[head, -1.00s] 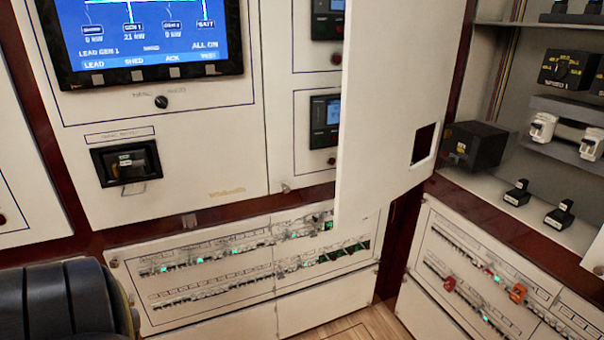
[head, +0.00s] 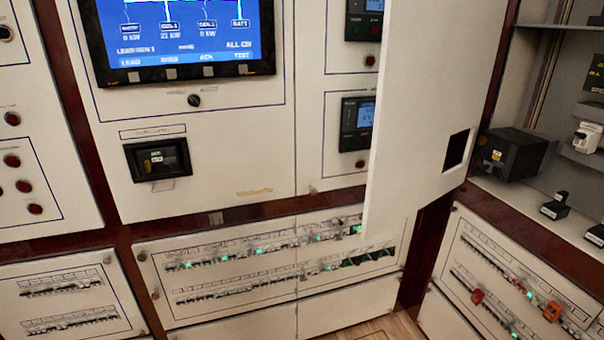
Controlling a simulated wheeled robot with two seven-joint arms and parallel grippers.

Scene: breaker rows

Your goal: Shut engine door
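A white door (head: 432,110), which I take to be the engine door, stands open, swung out from the panel wall. It has a square dark cutout (head: 456,150) near its lower right corner. Its top runs out of the picture. It hides part of the panel behind it. To its right an open compartment (head: 522,105) shows its inside. Neither of my grippers is in view, and nothing is seen touching the door.
The compartment holds a black box (head: 512,152) and a white device (head: 588,137) on a grey shelf. A blue screen (head: 180,35) is at upper left. A strip of wooden floor (head: 385,330) shows at the bottom.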

